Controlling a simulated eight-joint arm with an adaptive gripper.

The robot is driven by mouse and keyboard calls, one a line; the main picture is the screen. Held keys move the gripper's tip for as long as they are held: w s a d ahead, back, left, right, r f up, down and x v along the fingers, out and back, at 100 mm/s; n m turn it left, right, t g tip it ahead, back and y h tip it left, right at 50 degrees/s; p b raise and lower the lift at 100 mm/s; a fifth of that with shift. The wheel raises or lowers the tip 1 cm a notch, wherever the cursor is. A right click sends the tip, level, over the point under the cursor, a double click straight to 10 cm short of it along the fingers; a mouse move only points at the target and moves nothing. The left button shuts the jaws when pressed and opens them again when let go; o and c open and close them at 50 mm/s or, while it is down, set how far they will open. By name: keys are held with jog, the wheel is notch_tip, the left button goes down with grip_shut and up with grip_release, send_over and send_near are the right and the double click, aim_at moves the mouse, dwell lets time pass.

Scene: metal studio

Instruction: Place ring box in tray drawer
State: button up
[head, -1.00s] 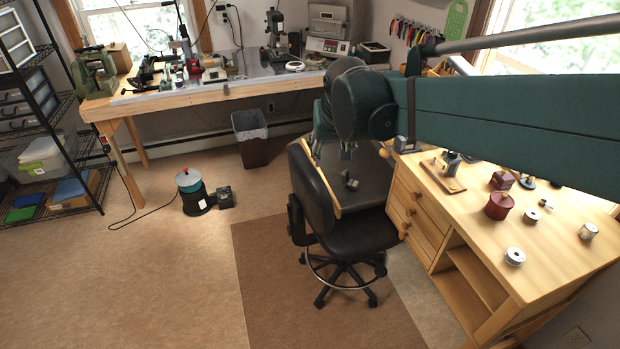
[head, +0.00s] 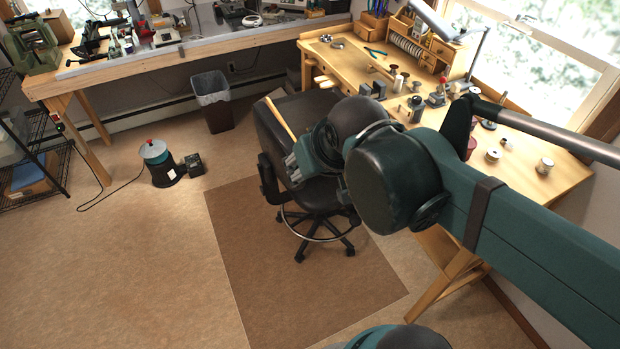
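The tray drawer (head: 281,118) shows as a pale wooden front strip with a dark surface behind it, at the bench's left side above the chair. My arm hides part of it. My gripper (head: 292,170) is at the tray's near side, above the chair seat in the picture, with its grey fingers pointing down and left. The fingers are small and partly covered by my wrist, so I cannot tell their opening or whether they hold anything. I cannot pick out the ring box. A dark red item (head: 471,147) on the bench is mostly hidden behind my arm.
The black office chair (head: 318,192) stands on a brown mat (head: 240,235) below my gripper. The wooden bench (head: 345,58) carries spools, small tools and a lamp (head: 440,22). A bin (head: 213,105) stands under the far table.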

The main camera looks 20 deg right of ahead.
jog(key=shift+s+a+f, duration=0.15)
jog(key=shift+s+f, duration=0.2)
jog(key=shift+s, duration=0.25)
jog(key=shift+s+a+f, duration=0.15)
jog(key=shift+s+f, duration=0.2)
jog(key=shift+s, duration=0.25)
jog(key=shift+c, duration=0.4)
